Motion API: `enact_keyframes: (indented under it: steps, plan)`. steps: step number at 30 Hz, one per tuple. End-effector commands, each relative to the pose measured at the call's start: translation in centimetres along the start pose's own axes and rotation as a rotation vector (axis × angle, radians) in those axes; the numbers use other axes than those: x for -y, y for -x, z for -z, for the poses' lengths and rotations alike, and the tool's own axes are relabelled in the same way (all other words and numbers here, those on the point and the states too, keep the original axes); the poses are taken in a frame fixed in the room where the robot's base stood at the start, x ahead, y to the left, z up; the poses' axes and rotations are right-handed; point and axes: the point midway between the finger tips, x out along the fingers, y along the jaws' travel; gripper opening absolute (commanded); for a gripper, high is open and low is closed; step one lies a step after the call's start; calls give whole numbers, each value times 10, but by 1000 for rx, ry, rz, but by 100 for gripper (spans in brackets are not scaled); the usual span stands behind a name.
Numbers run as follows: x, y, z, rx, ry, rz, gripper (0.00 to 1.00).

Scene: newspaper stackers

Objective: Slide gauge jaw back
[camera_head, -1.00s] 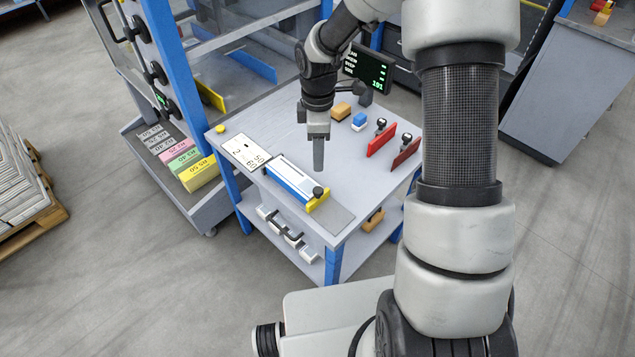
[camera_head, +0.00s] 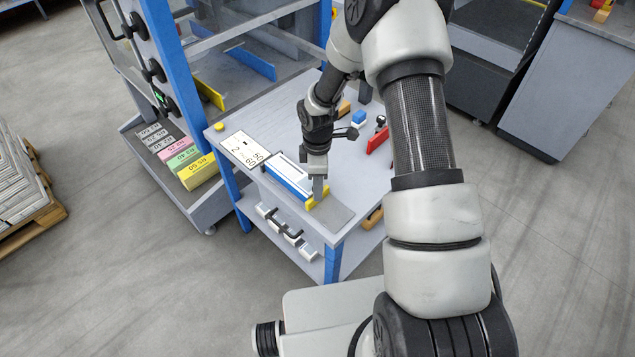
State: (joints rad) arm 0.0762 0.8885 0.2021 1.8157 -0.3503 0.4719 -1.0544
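The gauge is a blue and white bar (camera_head: 285,180) lying along the front of the grey table. Its yellow jaw (camera_head: 314,200) is at the near right end of the bar. My gripper (camera_head: 318,190) points down right at the yellow jaw and hides the jaw's black knob. I cannot tell whether the fingers touch the jaw or knob, or whether they are open or shut. A white card with black figures (camera_head: 243,150) lies at the bar's far left end.
A grey plate (camera_head: 331,214) lies by the jaw at the table's corner. A blue-topped block (camera_head: 358,118) and a red stand (camera_head: 377,142) are farther back right. A yellow button (camera_head: 219,127) is at the left corner. A rack with coloured labelled stacks (camera_head: 197,171) stands left.

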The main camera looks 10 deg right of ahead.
Motion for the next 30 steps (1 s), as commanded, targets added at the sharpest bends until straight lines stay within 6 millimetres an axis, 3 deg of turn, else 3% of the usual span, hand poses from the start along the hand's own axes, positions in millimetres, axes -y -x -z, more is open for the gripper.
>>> enact_keyframes:
  steps: [3,10,16,24,30]
  plan:
    - [0,0,0,0,0,0,40]
    - [0,0,0,0,0,0,1]
    - [3,0,-3,0,-1,1,0]
    - [39,1,-40,3,-4,5,0]
    - [46,1,-46,-1,0,-1,0]
